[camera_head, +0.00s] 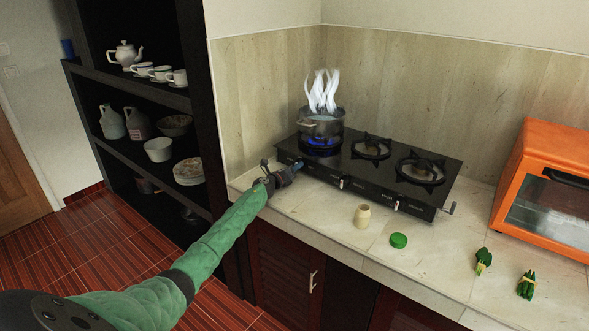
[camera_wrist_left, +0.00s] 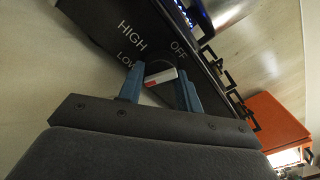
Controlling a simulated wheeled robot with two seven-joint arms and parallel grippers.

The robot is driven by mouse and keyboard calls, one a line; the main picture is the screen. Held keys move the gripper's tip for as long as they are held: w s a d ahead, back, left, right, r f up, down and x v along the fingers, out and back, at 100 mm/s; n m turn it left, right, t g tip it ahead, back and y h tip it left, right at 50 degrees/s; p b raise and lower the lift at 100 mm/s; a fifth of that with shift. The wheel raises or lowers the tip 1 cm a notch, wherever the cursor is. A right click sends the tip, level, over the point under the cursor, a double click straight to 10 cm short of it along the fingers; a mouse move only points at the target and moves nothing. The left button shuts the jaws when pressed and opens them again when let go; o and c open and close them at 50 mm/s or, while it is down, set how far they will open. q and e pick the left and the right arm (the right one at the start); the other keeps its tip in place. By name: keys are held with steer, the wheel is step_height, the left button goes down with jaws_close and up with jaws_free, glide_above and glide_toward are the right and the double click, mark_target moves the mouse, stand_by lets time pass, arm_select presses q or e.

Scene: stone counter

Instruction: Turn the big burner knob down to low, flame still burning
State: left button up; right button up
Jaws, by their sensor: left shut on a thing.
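The black stove (camera_head: 330,177) stands on the counter. A dark pot (camera_head: 322,124) sits on its left burner, with a blue flame (camera_head: 320,142) under it and white steam above. My left gripper (camera_head: 296,168) is at the stove's front left, shut on the big burner knob. In the left wrist view, the blue fingers of my left gripper (camera_wrist_left: 160,90) stand on both sides of the knob (camera_wrist_left: 163,76). The knob has a pale bar with a red mark at its left end. The right gripper does not show.
A beige jar (camera_head: 362,216) and a green lid (camera_head: 398,240) are on the counter before the stove. Green bundles (camera_head: 526,285) lie at the right, near an orange oven (camera_head: 550,180). Dark shelves (camera_head: 140,82) with crockery stand left.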

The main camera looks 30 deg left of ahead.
arm_select(q)
steer(key=o, duration=1)
steer(key=shift+s, duration=0.1)
steer(key=shift+s+a, duration=0.15)
steer(key=shift+s, duration=0.4)
steer(key=s, duration=0.5)
steer(key=shift+a+f+b, duration=0.1)
steer(key=shift+a+b, duration=0.1)
steer(key=shift+b, duration=0.2)
steer(key=shift+s, duration=0.75)
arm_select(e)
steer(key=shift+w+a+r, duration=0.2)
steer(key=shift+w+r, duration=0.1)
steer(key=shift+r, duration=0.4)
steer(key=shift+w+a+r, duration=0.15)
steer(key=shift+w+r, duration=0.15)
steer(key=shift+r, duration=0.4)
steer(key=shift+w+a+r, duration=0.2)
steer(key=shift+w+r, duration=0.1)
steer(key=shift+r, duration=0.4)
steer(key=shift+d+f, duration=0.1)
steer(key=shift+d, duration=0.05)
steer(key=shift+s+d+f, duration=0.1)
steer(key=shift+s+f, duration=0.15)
